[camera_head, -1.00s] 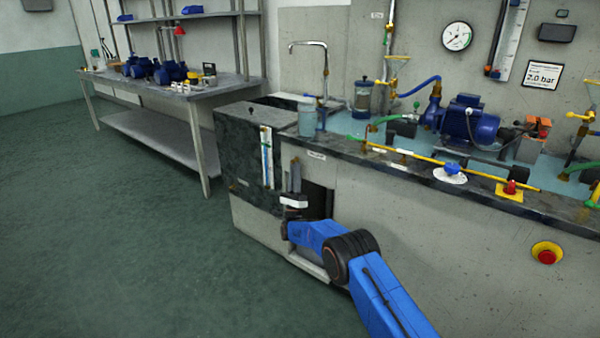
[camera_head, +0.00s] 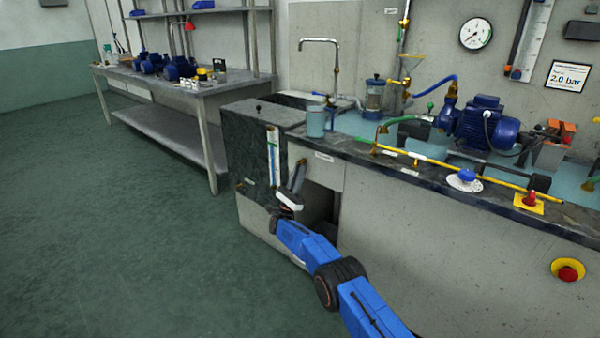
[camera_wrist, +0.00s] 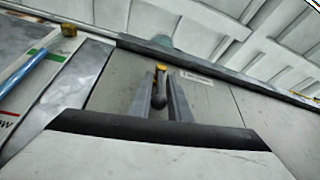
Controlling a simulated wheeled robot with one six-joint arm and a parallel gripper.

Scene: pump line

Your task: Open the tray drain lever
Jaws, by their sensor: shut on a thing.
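The tray drain lever (camera_wrist: 158,98) shows in the wrist view as a dark, round-ended handle with a yellow piece at its far end, against the grey cabinet front. My gripper (camera_wrist: 160,84) has one finger on each side of it and is shut on it. In the head view my gripper (camera_head: 298,174) points up, tilted, at the cabinet front below the worktop edge. A small white label (camera_head: 325,157) is just right of the gripper, and also shows in the wrist view (camera_wrist: 196,76).
A dark open recess (camera_head: 318,207) in the cabinet is right of my wrist. A blue-and-white level gauge (camera_head: 272,157) is left of the gripper. The worktop (camera_head: 400,173) carries a blue pump (camera_head: 483,121) and yellow piping. Green floor (camera_head: 130,240) at left is free.

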